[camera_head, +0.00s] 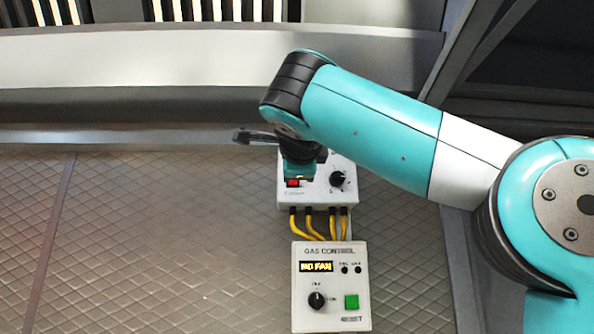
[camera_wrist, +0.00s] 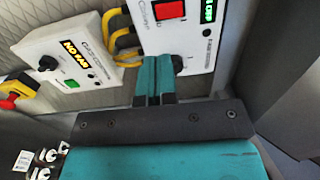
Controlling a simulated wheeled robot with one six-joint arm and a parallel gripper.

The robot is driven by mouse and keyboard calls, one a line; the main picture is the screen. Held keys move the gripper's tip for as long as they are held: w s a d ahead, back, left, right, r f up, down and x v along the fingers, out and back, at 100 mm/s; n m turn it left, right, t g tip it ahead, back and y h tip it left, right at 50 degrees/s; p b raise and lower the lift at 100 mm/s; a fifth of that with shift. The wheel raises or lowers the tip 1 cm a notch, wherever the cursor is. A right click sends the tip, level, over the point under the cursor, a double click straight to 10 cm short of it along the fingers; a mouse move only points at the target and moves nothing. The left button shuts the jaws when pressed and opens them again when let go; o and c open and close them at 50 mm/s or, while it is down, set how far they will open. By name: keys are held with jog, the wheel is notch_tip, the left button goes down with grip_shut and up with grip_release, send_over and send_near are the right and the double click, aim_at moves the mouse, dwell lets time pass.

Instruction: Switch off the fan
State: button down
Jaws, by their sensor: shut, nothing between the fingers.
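A white control box (camera_head: 320,193) is on the quilted metal wall, with a red rocker switch (camera_head: 293,183) and a black knob (camera_head: 337,179). My gripper (camera_head: 298,172) is in front of it and hides part of its face. In the wrist view, the red switch (camera_wrist: 169,9) and a lit green display (camera_wrist: 208,11) are on this box; the display's text is cut off. My gripper (camera_wrist: 160,62) is shut and empty, its tips in front of the box beside the knob (camera_wrist: 178,63). I cannot tell whether they touch it.
Below, a gas control box (camera_head: 331,258) has a "NO FAN" display (camera_head: 317,267), a black knob (camera_head: 317,299) and a green button (camera_head: 352,302). Yellow cables (camera_head: 325,224) join the boxes. A red button on yellow (camera_wrist: 9,102) is at the wrist view's left.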

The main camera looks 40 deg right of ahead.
jog(key=shift+v, duration=1.7)
jog(key=shift+w+a+f, duration=0.1)
jog(key=shift+f, duration=0.05)
jog(key=w+a+f+n+y+b, duration=0.1)
jog(key=w+a+f+n+y, duration=0.3)
jog(key=f+n, duration=0.25)
jog(key=w+a+f+n+y, duration=0.3)
jog(key=a+f+n, duration=0.2)
jog(key=f+n, duration=0.15)
jog(key=a+f+n+g+y, duration=0.35)
jog(key=f+n, duration=0.35)
jog(key=f, duration=0.5)
jog(key=s+a+f+n+g+y, duration=0.25)
jog(key=s+f+n, duration=0.3)
jog(key=f, duration=0.65)
jog(key=s+a+f+n+g+y, duration=0.1)
jog(key=s+a+f+n+g, duration=0.2)
jog(key=s+f, duration=1.2)
jog(key=s+n+g+b, duration=0.1)
jog(key=s+n+g, duration=0.2)
jog(key=s+g, duration=0.1)
jog(key=shift+n+g+y, duration=0.35)
jog(key=shift+g+y, duration=0.05)
jog(key=shift+g, duration=0.5)
jog(key=shift+a, duration=0.1)
